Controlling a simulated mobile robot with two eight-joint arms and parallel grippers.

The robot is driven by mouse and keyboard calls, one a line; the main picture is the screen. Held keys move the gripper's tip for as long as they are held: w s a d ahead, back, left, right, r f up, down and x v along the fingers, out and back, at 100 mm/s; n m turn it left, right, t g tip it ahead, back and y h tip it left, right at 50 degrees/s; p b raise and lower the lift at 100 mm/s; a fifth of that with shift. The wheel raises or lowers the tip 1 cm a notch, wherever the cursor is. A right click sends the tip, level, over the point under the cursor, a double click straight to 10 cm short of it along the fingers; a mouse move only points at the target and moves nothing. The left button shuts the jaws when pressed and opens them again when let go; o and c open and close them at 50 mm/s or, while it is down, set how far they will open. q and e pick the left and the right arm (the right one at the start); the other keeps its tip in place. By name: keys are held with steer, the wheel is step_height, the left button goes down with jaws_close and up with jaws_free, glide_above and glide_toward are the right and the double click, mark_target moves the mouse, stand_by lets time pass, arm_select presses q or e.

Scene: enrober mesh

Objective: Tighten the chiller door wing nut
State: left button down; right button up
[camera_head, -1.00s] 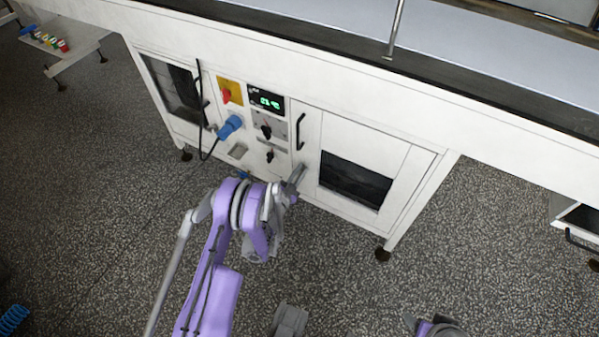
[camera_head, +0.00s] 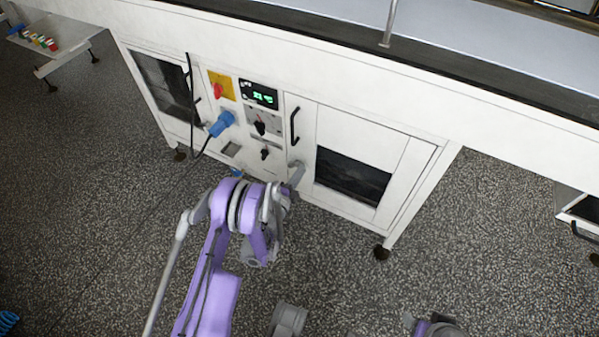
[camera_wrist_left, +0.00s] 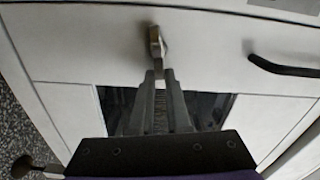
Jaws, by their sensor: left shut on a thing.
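The wing nut (camera_wrist_left: 155,40) is a small metal piece on the white chiller door front, in the upper middle of the left wrist view. My left gripper (camera_wrist_left: 160,72) has its fingertips at the lower end of the wing nut and is shut on it. In the head view my left gripper (camera_head: 296,174) reaches the lower left edge of the chiller door (camera_head: 405,165), which looks shut. The wing nut is hidden by the gripper there. A part of my right arm (camera_head: 435,328) shows at the bottom edge; its gripper is not clearly seen.
A black door handle (camera_head: 294,126) stands out above the gripper. To its left are a control panel with a green display (camera_head: 262,97), black knobs (camera_head: 260,127) and a blue plug (camera_head: 221,124) with a hanging cable.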

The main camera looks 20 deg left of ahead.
arm_select(q)
steer(key=shift+f+m, duration=0.25)
steer(key=shift+m, duration=0.75)
steer(key=c, duration=0.9)
jaws_free()
